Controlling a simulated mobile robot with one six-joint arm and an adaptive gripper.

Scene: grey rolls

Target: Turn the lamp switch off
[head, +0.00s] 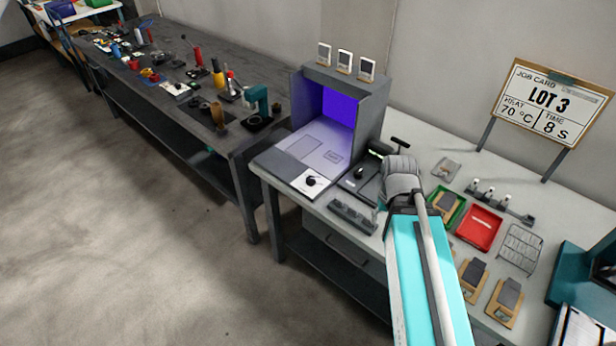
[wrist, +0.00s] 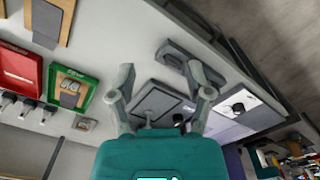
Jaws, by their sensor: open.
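The lamp booth (head: 336,115) stands on the bench with its inside glowing violet-blue. A white plate with a round black knob (head: 311,181), which looks like the lamp switch, sits at the booth's front edge. In the wrist view the knob plate (wrist: 240,105) lies right of my gripper. My gripper (wrist: 160,82) is open and empty, its two fingers spread over the bench. In the head view my arm's wrist hides the fingers. The gripper is apart from the knob.
A dark flat device (head: 362,180) with a small black knob is between the booth and my gripper. A dark grey block (head: 352,215) lies at the bench's front edge. A red tray (head: 479,228), a green tray (head: 446,208) and a wire rack (head: 520,249) stand to the right.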

